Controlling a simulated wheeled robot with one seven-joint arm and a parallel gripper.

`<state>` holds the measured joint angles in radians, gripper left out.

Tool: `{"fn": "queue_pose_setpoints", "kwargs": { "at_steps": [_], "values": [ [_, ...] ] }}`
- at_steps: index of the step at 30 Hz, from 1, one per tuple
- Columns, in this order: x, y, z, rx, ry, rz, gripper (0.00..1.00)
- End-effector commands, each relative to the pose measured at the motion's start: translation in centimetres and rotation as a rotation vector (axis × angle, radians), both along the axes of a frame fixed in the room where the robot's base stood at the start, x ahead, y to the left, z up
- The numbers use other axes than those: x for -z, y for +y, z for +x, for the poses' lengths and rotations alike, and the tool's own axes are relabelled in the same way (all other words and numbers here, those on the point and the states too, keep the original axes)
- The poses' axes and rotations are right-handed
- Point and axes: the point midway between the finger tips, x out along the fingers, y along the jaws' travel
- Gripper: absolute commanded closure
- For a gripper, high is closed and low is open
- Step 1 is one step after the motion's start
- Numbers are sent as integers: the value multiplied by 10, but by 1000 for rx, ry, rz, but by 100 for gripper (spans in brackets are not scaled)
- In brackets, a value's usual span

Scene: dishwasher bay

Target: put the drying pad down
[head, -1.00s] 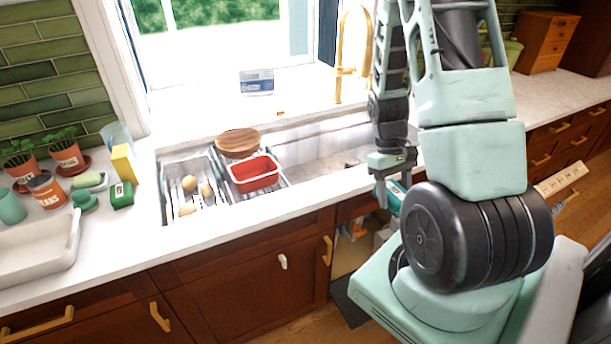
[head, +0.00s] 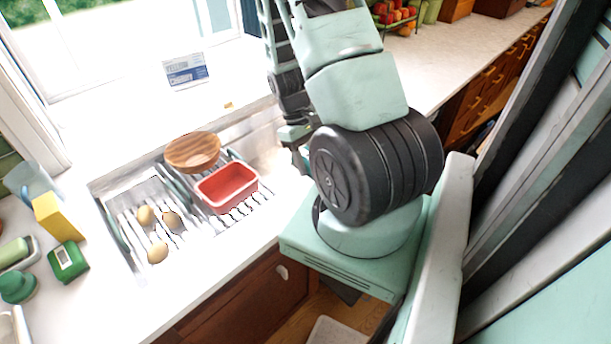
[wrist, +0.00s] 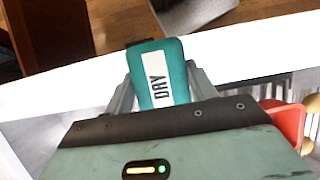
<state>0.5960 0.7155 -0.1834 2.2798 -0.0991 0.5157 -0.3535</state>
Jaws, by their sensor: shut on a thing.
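The drying pad (wrist: 160,75) is a teal block with a white label reading "DRY". In the wrist view it sits between the two fingers of my gripper (wrist: 162,92), which is shut on it. The white counter edge shows behind the pad there, with wood floor beyond. In the head view my gripper (head: 300,155) is partly hidden by my arm, to the right of the red tub. I cannot make out the pad in that view.
The sink holds a rack with a red tub (head: 228,188), a wooden bowl (head: 193,150) and several potatoes (head: 146,215). A yellow box (head: 58,217) and a green box (head: 67,262) stand left. A white-blue box (head: 186,70) is at the window. Counter in front of the sink (head: 215,285) is bare.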

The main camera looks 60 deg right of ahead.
Motion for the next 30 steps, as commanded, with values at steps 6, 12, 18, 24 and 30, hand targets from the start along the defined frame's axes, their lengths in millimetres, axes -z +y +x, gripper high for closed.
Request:
{"fn": "queue_pose_setpoints", "kwargs": {
  "at_steps": [6, 12, 18, 24, 30],
  "values": [
    [23, 0, 0, 0, 0, 0, 62],
    [41, 1, 0, 0, 3, 2, 62],
    [63, 0, 0, 0, 1, 1, 62],
    [67, 0, 1, 0, -2, -1, 62],
    [70, 0, 1, 0, -2, -1, 62]
  ]
}}
